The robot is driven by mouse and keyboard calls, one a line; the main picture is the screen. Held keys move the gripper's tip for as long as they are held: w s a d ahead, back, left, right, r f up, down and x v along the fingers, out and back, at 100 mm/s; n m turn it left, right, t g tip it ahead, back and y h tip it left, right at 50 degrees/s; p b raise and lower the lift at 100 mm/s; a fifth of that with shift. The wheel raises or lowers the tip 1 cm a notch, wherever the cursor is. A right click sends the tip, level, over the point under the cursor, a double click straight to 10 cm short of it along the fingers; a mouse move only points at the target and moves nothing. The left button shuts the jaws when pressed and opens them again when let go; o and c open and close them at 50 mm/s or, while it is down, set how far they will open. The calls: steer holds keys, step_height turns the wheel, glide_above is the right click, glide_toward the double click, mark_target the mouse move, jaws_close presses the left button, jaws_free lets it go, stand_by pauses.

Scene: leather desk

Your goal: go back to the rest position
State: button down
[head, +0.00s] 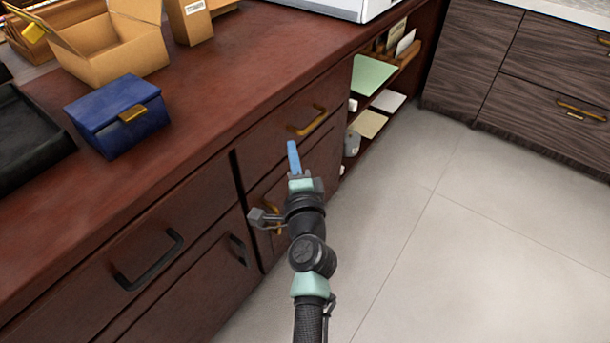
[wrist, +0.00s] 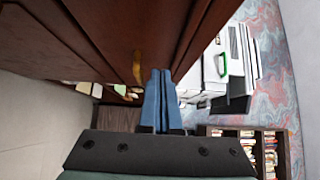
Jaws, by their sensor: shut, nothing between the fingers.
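My gripper (head: 293,148) is in the middle of the head view, in front of the desk's drawer fronts. Its blue fingers are together and hold nothing. In the wrist view the two blue fingers (wrist: 160,80) lie side by side, pointing away from the camera. The brown desk (head: 240,65) stands behind and to the left of the gripper. A brass drawer handle (head: 308,120) is just above and right of the fingertips in the head view. In the wrist view a brass handle (wrist: 137,68) shows just left of the fingertips.
On the desk are a closed blue box (head: 110,118), a black tray (head: 25,140) and an open cardboard box (head: 110,50). Black handles (head: 148,262) stick out from the left drawers. Open shelves (head: 375,100) are to the right. The pale floor (head: 440,240) at right is clear.

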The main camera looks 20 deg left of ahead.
steer(key=v, duration=0.6)
steer(key=d+r+n+t, duration=0.25)
steer(key=r+n, duration=0.25)
steer(key=r, duration=0.9)
steer(key=d+r+n+t, duration=0.25)
steer(key=r+n, duration=0.25)
steer(key=r, duration=0.9)
steer(key=s+d+r+n+t+h+p, duration=0.1)
steer(key=s+d+r+t+h, duration=0.15)
steer(key=s+r, duration=0.4)
steer(key=s+d+r+n+t+h+p, duration=0.1)
steer(key=s+d+r+t+h, duration=0.2)
steer(key=r, duration=0.7)
steer(key=s+d+r+n+t+h+p, duration=0.1)
steer(key=s+d+r+h, duration=0.2)
steer(key=s+d+r, duration=0.4)
step_height(320, 180, up, 32)
steer(key=w+a+p, duration=0.1)
steer(key=a+p, duration=0.1)
steer(key=p, duration=2.9)
steer(key=shift+a+f, duration=0.15)
steer(key=shift+a, duration=0.15)
steer(key=shift+w, duration=0.1)
